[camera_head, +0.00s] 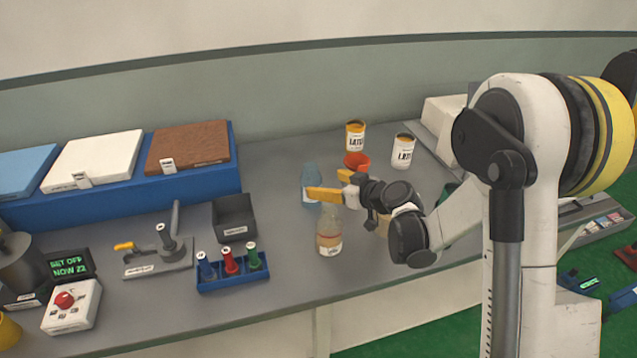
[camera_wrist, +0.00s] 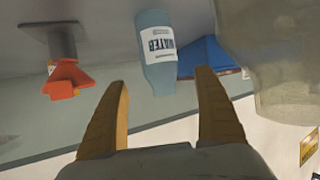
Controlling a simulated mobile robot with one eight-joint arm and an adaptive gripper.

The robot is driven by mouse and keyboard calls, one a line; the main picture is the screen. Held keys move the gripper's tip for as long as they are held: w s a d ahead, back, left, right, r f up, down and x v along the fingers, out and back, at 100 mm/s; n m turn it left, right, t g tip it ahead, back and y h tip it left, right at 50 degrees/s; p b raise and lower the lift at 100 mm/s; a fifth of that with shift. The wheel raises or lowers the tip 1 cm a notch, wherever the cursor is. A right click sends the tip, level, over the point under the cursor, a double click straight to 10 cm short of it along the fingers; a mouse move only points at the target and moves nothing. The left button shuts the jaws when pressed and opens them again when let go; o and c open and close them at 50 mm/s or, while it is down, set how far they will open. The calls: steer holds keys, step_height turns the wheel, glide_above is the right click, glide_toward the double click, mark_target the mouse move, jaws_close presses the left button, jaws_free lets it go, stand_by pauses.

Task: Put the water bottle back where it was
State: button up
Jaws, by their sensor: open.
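The water bottle (camera_head: 310,178) is pale blue and stands on the grey bench in the head view, partly hidden behind a yellow finger. In the wrist view, the water bottle (camera_wrist: 157,48) has a white label reading WATER and appears beyond the gap between the fingers. My gripper (camera_head: 327,184) has yellow fingers pointing left, close to the bottle. In the wrist view, my gripper (camera_wrist: 162,78) is open, with nothing between its fingertips. Whether a finger touches the bottle is unclear.
A dark bin (camera_head: 234,217) and a blue rack (camera_head: 233,278) lie left. An orange-red object (camera_wrist: 67,80) shows in the wrist view.

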steer(key=d+r+m+t+h+p, duration=0.1)
steer(key=d+r+t, duration=0.25)
steer(key=r, duration=1.45)
steer(key=s+d+r+m+t+h, duration=0.2)
steer(key=s+d+r+m+h, duration=0.15)
steer(key=d+r, duration=0.3)
steer(key=s+d+r+m+t+h, duration=0.2)
steer(key=d+r+m+h, duration=0.1)
steer(key=d+r+h, duration=0.3)
steer(key=s+d+f+m+g+h, duration=0.1)
steer(key=s+d+f+g, duration=0.2)
steer(key=s+f, duration=0.3)
steer(key=s+d+f+m+g+h, duration=0.1)
steer(key=s+d+f+m+g, duration=0.2)
steer(key=s, duration=0.6)
steer(key=s+a+f+n+g+y, duration=0.1)
steer(key=s+a+f+g, duration=0.1)
steer(key=s+f, duration=0.2)
steer(key=s+a+f+n+g+y, duration=0.2)
steer(key=s+f, duration=0.3)
steer(key=s, duration=0.3)
steer(key=shift+s+a+g, duration=0.3)
steer(key=shift+a+g, duration=0.05)
steer(key=shift+a, duration=0.4)
steer(key=shift+f+y, duration=0.1)
steer(key=shift+y, duration=0.15)
